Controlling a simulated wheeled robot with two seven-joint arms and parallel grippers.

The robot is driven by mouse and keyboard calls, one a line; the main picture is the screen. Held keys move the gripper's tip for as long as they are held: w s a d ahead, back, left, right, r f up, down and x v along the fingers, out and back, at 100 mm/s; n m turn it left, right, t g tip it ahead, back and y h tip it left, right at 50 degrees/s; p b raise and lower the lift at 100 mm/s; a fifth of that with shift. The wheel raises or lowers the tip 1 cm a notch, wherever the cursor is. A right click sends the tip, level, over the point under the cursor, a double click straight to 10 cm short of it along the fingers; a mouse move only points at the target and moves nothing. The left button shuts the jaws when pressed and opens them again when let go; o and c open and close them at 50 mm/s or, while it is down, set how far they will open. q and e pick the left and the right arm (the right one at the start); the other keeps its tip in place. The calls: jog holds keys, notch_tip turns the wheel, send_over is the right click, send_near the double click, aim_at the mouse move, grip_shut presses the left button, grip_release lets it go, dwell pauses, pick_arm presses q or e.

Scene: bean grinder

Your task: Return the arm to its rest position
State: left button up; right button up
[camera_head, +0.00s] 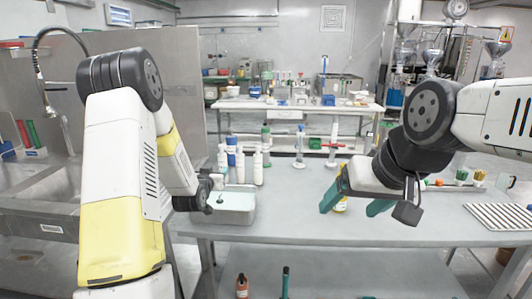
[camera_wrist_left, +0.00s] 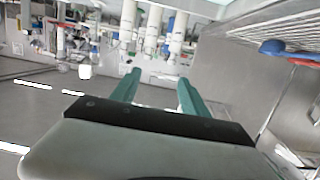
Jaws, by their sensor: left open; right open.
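My left arm comes in from the left and bends down over the near left side of the table. Its dark wrist end is beside a white tray (camera_head: 240,200); in the head view its fingers cannot be made out. In the left wrist view my left gripper (camera_wrist_left: 158,88) shows two teal fingers spread apart with nothing between them. My right gripper (camera_head: 348,208) hangs over the middle right of the table, teal fingers apart and pointing down-left.
White bottles (camera_head: 257,167) and a blue-capped one (camera_head: 231,150) stand behind the tray. A ribbed white rack (camera_head: 500,218) lies at the table's right. A sink (camera_head: 45,190) is on the left. The table's front middle (camera_head: 300,228) is clear. Grinder-like machines (camera_head: 428,62) stand far back right.

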pick_arm(q)
jog(key=s+d+r+g, duration=0.2)
jog(key=s+r+g, duration=0.1)
jog(key=s+r, duration=0.4)
jog(key=s+d+r+g, duration=0.1)
jog(key=s+r+g, duration=0.1)
jog(key=s, duration=0.8)
jog(key=s+d+r+g+h, duration=0.1)
jog(key=s+d+r+g, duration=0.1)
jog(key=s, duration=0.9)
jog(key=s+d+r+g, duration=0.2)
jog(key=s+r, duration=0.1)
jog(key=s, duration=0.8)
jog(key=shift+g, duration=0.4)
